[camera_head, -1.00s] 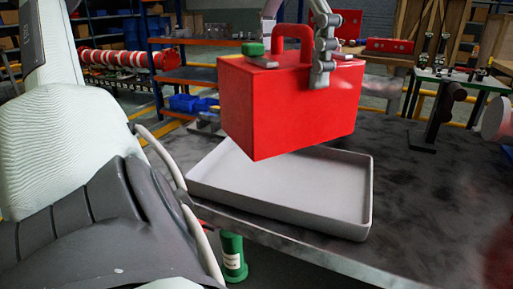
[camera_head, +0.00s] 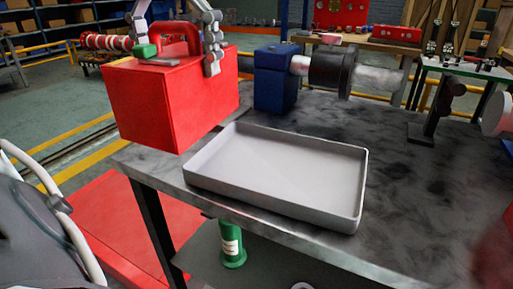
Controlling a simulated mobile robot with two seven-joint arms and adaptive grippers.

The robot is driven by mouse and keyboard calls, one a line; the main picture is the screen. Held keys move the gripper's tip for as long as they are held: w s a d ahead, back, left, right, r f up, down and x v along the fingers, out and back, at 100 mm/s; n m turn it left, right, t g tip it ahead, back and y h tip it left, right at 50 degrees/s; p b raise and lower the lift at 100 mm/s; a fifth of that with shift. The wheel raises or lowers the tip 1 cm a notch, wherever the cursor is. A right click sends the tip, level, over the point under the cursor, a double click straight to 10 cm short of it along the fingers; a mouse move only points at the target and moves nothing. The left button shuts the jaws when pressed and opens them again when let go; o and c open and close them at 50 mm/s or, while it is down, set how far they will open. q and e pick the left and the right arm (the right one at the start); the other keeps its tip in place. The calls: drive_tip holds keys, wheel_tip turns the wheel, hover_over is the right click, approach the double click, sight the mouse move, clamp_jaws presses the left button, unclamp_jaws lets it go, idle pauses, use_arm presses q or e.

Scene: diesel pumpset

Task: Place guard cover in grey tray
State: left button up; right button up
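The guard cover, a red box (camera_head: 165,108) with a red handle on top, hangs in the air at the upper left, slightly tilted. My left gripper (camera_head: 180,45) is at the handle from above, its grey fingers closed about it; the exact contact is partly hidden. The grey tray (camera_head: 275,207) lies on the dark table, empty and shallow. The cover is to the left of and behind the tray, above the table's left end, and not over the tray's middle. My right gripper is not in view.
A blue machine with a black cylinder (camera_head: 332,68) stands behind the tray. A black stand (camera_head: 435,110) is on the right. The table (camera_head: 410,180) is clear right of the tray. A green bottle (camera_head: 232,245) stands below the table edge.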

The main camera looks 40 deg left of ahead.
use_arm(q)
drive_tip(key=w+d+f, duration=0.2)
drive_tip(key=w+f, duration=0.1)
drive_tip(key=w+d+f+p, duration=0.1)
drive_tip(key=w+f, duration=0.2)
drive_tip(key=f, duration=0.1)
drive_tip(key=w+d+f, duration=0.2)
drive_tip(key=w+f, duration=0.1)
drive_tip(key=shift+w+d+f, duration=0.25)
drive_tip(key=shift+d, duration=0.05)
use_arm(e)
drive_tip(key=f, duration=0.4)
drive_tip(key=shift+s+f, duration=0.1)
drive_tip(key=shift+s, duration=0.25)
use_arm(q)
drive_tip(key=shift+f, duration=0.1)
